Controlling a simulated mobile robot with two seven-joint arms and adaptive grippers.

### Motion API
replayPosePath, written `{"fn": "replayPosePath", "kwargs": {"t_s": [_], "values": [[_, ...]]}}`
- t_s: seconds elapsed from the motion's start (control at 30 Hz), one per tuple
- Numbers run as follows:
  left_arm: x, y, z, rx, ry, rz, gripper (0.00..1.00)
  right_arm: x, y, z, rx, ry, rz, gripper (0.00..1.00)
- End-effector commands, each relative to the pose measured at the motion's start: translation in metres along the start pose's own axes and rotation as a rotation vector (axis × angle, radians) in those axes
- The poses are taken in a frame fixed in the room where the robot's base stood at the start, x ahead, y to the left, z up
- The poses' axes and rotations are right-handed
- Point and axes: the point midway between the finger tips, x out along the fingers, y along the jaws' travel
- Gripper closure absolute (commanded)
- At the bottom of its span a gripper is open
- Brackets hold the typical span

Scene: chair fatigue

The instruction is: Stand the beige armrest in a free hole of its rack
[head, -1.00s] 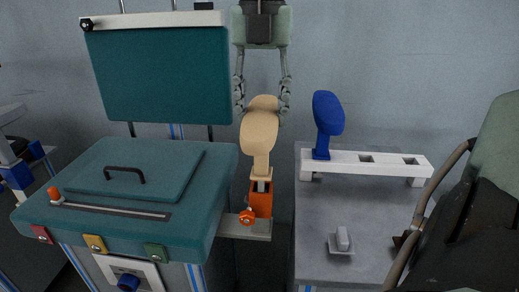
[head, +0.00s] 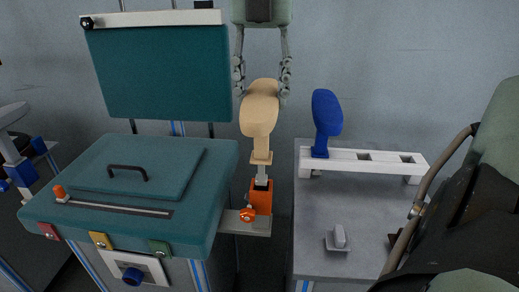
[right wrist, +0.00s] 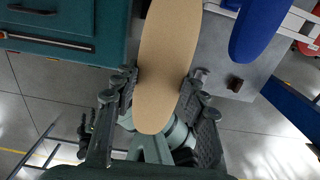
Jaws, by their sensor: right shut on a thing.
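The beige armrest (head: 260,115) is upright above the orange holder (head: 261,197) at the middle of the head view. A grey tang shows under its beige stem; its lower end is at the holder's mouth, and I cannot tell if it is clear. My right gripper (head: 262,95) is shut on the armrest's upper pad from both sides. The right wrist view also shows the armrest (right wrist: 168,55) between the fingers. The white rack (head: 340,160) stands to the right. A blue armrest (head: 327,115) stands in its left hole; the middle and right holes are free. My left gripper is out of view.
A teal machine (head: 190,215) with a raised teal panel (head: 165,75) stands at the left. An orange knob (head: 247,215) sits by the holder. A small grey block (head: 339,238) is on the grey table (head: 315,215) in front of the rack. A gap separates holder and table.

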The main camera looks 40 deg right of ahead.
Motion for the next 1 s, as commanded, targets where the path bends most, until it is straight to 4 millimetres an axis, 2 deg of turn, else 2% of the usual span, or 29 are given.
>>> {"fn": "replayPosePath", "kwargs": {"t_s": [0.47,1.0], "values": [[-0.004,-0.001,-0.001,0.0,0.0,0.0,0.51,-0.006,0.0,0.0,0.0,-0.001,0.001,0.83],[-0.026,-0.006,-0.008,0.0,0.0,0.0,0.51,-0.044,0.0,0.0,0.0,-0.002,0.002,0.83]]}}
